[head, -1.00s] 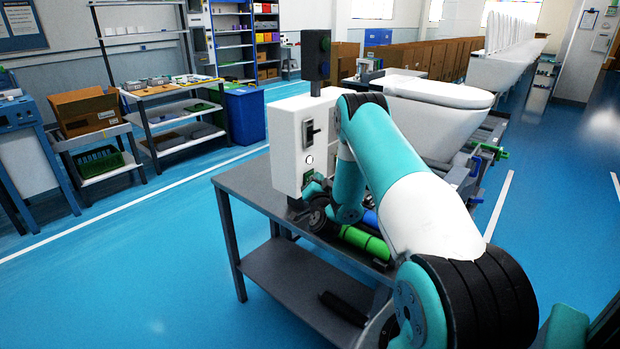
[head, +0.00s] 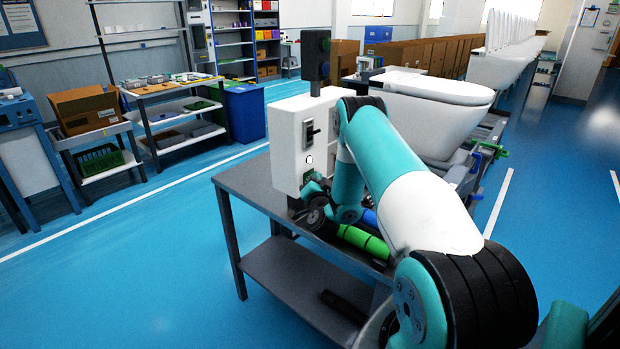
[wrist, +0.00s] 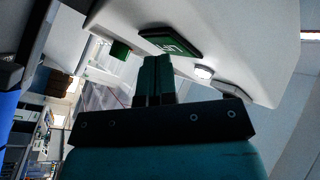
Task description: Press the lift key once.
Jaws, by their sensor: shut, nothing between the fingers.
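A white control box (head: 303,140) stands on the grey table. Low on its front is a green key (head: 308,176), partly hidden by my gripper in the head view. In the wrist view it is a dark green plate (wrist: 172,40) with a white marking. A round white button (head: 309,160) is above it; it also shows lit in the wrist view (wrist: 203,72). My gripper (head: 312,186) is shut and empty, close in front of the green key. In the wrist view its fingertips (wrist: 156,60) overlap the plate's lower edge; I cannot tell whether they touch.
The box also carries a dark switch (head: 312,132) and a dark lamp post (head: 316,60) on top. Green rolls (head: 364,241) lie on the grey table (head: 246,190). A white toilet (head: 430,110) stands behind my arm. Open blue floor lies to the left.

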